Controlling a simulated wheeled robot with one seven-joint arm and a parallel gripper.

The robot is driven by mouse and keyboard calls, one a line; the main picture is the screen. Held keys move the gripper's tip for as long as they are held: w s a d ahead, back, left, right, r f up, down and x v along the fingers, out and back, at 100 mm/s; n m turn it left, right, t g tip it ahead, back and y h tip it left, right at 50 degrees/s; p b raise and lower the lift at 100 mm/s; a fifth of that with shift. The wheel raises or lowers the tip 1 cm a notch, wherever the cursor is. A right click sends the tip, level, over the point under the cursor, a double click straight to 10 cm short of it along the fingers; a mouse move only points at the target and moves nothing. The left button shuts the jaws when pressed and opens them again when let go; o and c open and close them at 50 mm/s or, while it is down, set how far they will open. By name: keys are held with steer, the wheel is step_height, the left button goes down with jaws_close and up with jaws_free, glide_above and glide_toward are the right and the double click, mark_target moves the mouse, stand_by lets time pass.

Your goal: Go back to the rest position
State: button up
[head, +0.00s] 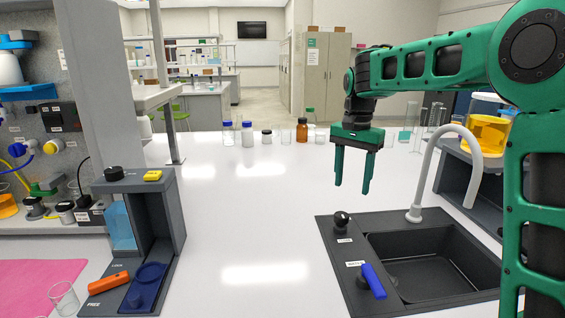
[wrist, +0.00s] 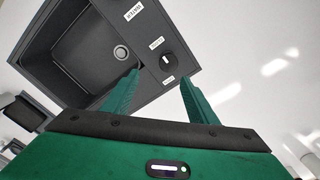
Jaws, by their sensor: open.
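My gripper (head: 353,188) is green with two fingers pointing down. In the head view it hangs in the air above the white bench, behind and above the black sink unit (head: 327,253). Its fingers are apart with nothing between them. In the wrist view the two fingers (wrist: 160,92) are spread and empty, with the sink (wrist: 80,50) and its dark knob (wrist: 167,62) beyond them. My green arm comes in from the right.
A white curved tap (head: 466,135) and a blue lever (head: 374,281) stand at the sink. A dark dispenser (head: 170,215) stands at the left, beside a glass beaker (head: 63,298) on a pink mat (head: 35,283). Several bottles, including a brown one (head: 302,130), line the back edge. The bench middle is clear.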

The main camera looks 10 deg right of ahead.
steer(key=s+d+f+n, duration=0.1)
steer(key=s+d+f, duration=0.1)
steer(key=s+d, duration=0.5)
steer(key=s+d+f, duration=0.1)
steer(key=s+d, duration=0.2)
steer(key=s, duration=0.8)
steer(key=s+d+f+n, duration=0.1)
steer(key=s+d+f, duration=0.1)
steer(key=s+d, duration=0.5)
steer(key=s+a+f, duration=0.1)
steer(key=s+f, duration=0.1)
steer(key=s, duration=0.4)
steer(key=s+f, duration=0.3)
steer(key=s, duration=0.4)
steer(key=shift+s+a+f+n, duration=0.15)
steer(key=shift+a+f+n, duration=0.15)
steer(key=shift+a, duration=0.1)
steer(key=shift+w+f, duration=0.2)
steer(key=shift+w, duration=0.45)
